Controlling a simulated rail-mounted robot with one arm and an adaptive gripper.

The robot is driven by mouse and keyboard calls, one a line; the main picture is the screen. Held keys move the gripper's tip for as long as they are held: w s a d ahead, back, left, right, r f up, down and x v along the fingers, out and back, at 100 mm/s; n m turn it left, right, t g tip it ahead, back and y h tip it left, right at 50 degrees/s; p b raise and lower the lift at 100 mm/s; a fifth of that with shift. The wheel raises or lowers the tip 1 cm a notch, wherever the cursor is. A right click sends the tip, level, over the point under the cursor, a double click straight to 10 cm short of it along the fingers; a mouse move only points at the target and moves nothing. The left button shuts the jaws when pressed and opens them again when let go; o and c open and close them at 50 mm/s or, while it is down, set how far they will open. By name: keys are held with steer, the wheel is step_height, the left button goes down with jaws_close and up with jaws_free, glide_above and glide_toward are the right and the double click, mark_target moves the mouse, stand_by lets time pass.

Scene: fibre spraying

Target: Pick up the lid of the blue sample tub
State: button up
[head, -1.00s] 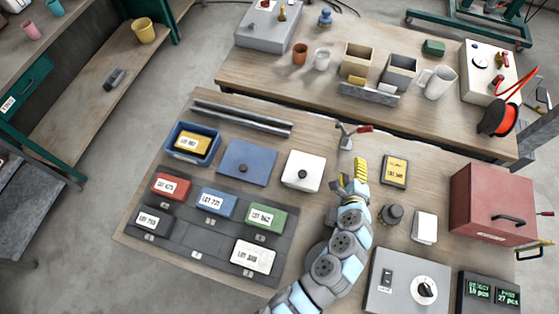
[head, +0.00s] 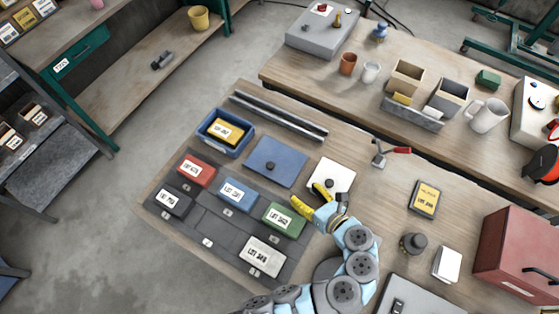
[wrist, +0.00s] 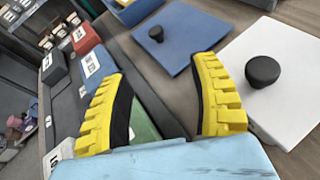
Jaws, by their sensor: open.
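The blue tub (head: 213,142) stands open at the back left of the near table, a yellow labelled block inside. A flat blue lid (head: 288,172) with a black knob (head: 270,166) lies on the table just right of the tub. In the wrist view the blue lid (wrist: 195,28) lies beyond my fingertips, its knob (wrist: 156,34) between their directions. My gripper (head: 310,197) has yellow fingers; it is open and empty, near the green block and the white lid. In the wrist view the fingers (wrist: 160,70) are spread wide, apart from the blue lid.
A white lid (head: 322,174) with a black knob lies right of the blue lid, close to my gripper. A dark rack (head: 205,222) holds labelled blocks, including a green one (head: 283,219). Metal rails (head: 280,118) lie behind. A red-handled clamp (head: 380,153) stands further right.

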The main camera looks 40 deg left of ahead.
mark_target(272, 168)
steer(key=b+x, duration=0.2)
steer(key=x, duration=0.2)
steer(key=shift+a+f, duration=0.15)
steer(key=b+x, duration=0.1)
steer(key=x, duration=0.6)
steer(key=shift+a, duration=0.35)
steer(key=x, duration=0.4)
steer(key=shift+s+a+f, duration=0.1)
steer(key=shift+s, duration=0.35)
steer(key=shift+w+a+f, duration=0.15)
steer(key=shift+a+f, duration=0.05)
steer(key=shift+a, duration=0.3)
jaws_close()
